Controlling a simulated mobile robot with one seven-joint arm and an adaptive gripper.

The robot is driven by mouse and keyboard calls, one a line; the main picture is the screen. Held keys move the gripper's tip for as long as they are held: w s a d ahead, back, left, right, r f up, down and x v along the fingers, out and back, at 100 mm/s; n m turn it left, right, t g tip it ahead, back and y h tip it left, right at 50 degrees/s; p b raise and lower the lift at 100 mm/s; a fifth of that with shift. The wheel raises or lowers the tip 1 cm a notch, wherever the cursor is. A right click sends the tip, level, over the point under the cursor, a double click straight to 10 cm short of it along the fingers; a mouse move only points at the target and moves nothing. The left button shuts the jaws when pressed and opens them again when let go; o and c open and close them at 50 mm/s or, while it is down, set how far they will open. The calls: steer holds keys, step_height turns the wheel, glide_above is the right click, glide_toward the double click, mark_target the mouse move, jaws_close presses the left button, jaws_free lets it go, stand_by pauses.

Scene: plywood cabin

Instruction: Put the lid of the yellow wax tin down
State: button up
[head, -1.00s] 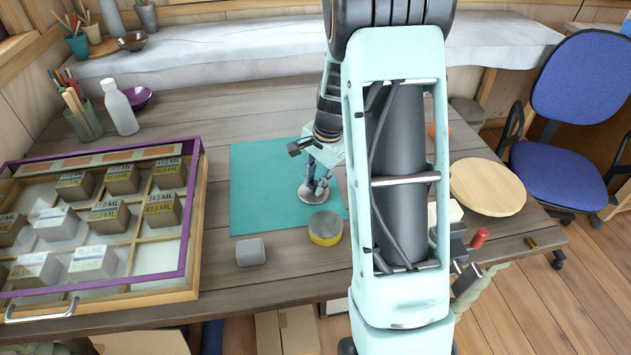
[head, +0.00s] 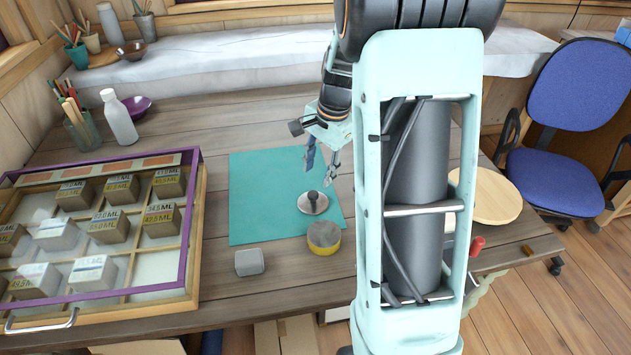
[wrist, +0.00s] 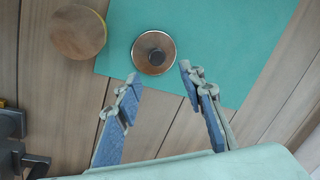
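The lid (head: 313,202), a round metal disc with a dark knob, lies flat on the teal mat (head: 262,190), knob up. It also shows in the wrist view (wrist: 153,50). The yellow wax tin (head: 324,238) stands apart from it, nearer the front, at the mat's edge, with a greyish top. In the wrist view the tin (wrist: 78,32) is left of the lid. My gripper (head: 321,165) is open and empty above the lid, its fingers apart and clear of the knob. In the wrist view the gripper (wrist: 158,75) shows both fingers spread.
A grey block (head: 249,262) sits left of the tin. A purple-framed case (head: 188,240) with several labelled blocks fills the left. A white bottle (head: 119,120) stands behind it. A round wooden board (head: 492,198) lies right. My arm hides part of the table.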

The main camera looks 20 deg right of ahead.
steer(key=shift+v, duration=1.75)
